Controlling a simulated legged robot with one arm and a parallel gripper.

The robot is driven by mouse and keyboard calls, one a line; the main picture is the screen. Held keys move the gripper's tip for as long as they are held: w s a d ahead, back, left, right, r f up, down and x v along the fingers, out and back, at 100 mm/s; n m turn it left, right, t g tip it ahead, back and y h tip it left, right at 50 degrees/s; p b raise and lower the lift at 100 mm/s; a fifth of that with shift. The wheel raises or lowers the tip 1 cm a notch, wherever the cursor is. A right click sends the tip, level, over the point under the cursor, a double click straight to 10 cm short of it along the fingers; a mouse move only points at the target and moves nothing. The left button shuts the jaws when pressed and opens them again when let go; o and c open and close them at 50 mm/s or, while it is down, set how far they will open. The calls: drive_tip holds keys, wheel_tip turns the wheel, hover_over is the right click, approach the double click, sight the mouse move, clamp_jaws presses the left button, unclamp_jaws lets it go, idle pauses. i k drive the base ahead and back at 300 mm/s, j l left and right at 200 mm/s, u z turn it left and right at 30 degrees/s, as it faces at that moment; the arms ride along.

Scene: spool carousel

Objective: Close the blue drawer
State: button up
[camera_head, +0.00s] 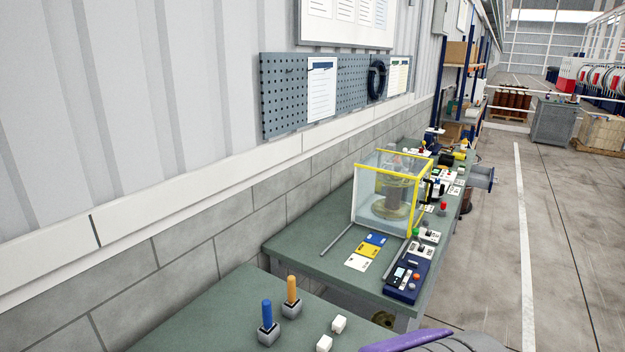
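I see no blue drawer that I can make out in this view. A dark blue control box (407,279) with small buttons sits on the near end of the long green bench (300,249). My gripper is not in view. A purple and grey curved shape at the bottom edge may be part of my own body; I cannot tell.
A clear case with yellow edges (384,217) stands on the long bench, with a spool inside.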

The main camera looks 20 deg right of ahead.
sight(479, 177)
drive_tip(key=i+l+z, duration=0.15)
drive_tip(key=l+z, duration=0.2)
drive_tip(key=i+l+z, duration=0.3)
drive_tip(key=l, duration=0.2)
drive_tip(key=i+l+z, duration=0.1)
drive_tip(key=l+z, duration=0.25)
drive_tip(key=i+l+z, duration=0.7)
drive_tip(key=i, duration=0.2)
drive_tip(key=i+l+z, duration=0.35)
drive_tip(key=i, duration=0.25)
drive_tip(key=i+z, duration=0.3)
drive_tip(key=i, duration=0.3)
drive_tip(key=i+l+u, duration=0.1)
drive_tip(key=i+u, duration=0.3)
drive_tip(key=i+l+u, duration=0.25)
drive_tip(key=i+u, duration=0.15)
drive_tip(key=i, duration=0.15)
drive_tip(key=i+l+u, duration=0.9)
drive_tip(key=i+j+z, duration=0.1)
drive_tip(key=i, duration=0.3)
drive_tip(key=i+j+z, duration=0.1)
drive_tip(key=i, duration=0.35)
drive_tip(key=i+j+z, duration=0.1)
drive_tip(key=i, duration=0.3)
drive_tip(key=i+j, duration=0.3)
drive_tip(key=i+z, duration=0.05)
drive_tip(key=i, duration=0.05)
